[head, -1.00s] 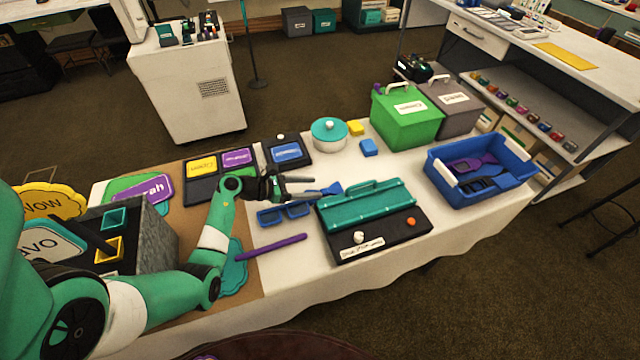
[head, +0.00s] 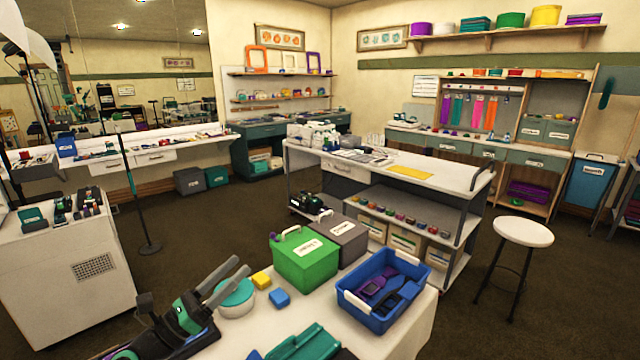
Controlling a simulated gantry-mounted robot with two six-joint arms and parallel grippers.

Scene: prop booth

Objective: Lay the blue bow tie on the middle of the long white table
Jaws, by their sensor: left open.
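The long white table (head: 350,328) shows only its far part along the bottom of the head view; its middle and near side are cut off. My left gripper (head: 241,266) is raised over the table's left part, its two grey fingers apart, with nothing seen between them. A small blue piece (head: 253,354) shows at the bottom edge, beside the teal case; I cannot tell whether it is the blue bow tie. No other likely bow tie shows. My right gripper is not in view.
A round teal pot (head: 238,302), a yellow block (head: 261,280) and a blue block (head: 279,298) stand near my gripper. The teal case (head: 302,345), green box (head: 306,262), grey box (head: 345,238) and blue tub (head: 385,322) also stand on the table. Some bare tabletop lies between case and tub.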

